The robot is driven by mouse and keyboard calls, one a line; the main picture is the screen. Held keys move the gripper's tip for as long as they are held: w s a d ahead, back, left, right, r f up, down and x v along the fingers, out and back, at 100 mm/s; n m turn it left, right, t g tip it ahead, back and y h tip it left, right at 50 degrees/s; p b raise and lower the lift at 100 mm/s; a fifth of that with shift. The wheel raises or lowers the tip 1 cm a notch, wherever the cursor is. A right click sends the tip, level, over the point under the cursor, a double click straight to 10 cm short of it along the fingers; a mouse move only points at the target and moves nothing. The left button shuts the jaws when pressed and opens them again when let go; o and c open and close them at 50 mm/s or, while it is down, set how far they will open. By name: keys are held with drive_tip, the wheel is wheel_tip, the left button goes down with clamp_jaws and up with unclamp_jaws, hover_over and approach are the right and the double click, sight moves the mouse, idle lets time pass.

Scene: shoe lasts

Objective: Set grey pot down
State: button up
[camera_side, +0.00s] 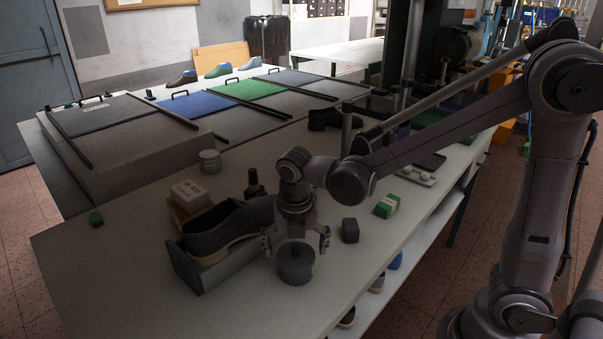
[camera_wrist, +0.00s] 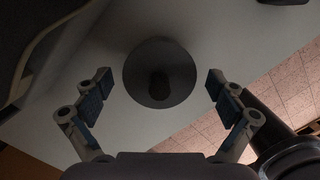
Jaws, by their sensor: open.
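The grey pot (camera_side: 295,265) is a round, lidded, dark grey pot with a knob on top. It stands upright on the white table near the front edge, in the side view. In the wrist view the pot (camera_wrist: 159,73) shows from above, between the two fingers. My gripper (camera_side: 296,240) is just above and around the pot. Its fingers are spread, with a visible gap on each side of the pot in the wrist view (camera_wrist: 156,88). Whether the fingers reach down beside the pot's body is hard to tell.
A dark shoe (camera_side: 228,224) in a grey holder (camera_side: 193,268) stands close left of the pot. A dark block (camera_side: 350,231) and a green-and-white box (camera_side: 387,205) lie to the right. Another grey pot (camera_side: 209,161) stands further back. Bare table (camera_side: 130,270) lies at front left.

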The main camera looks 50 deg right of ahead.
sight(296, 258)
wheel_tip(296, 258, up, 10)
drive_tip(key=s+a+f, duration=0.1)
drive_tip(key=s+d+m+t, duration=0.3)
drive_tip(key=d+m, duration=0.1)
drive_tip(key=m, duration=0.9)
drive_tip(key=s+d+f+m+t+y, duration=0.1)
drive_tip(key=s+d+m+t, duration=0.2)
drive_tip(key=m, duration=1.1)
drive_tip(key=shift+s+d+f, duration=0.25)
drive_tip(key=shift+s+d, duration=0.15)
drive_tip(key=shift+s, duration=0.35)
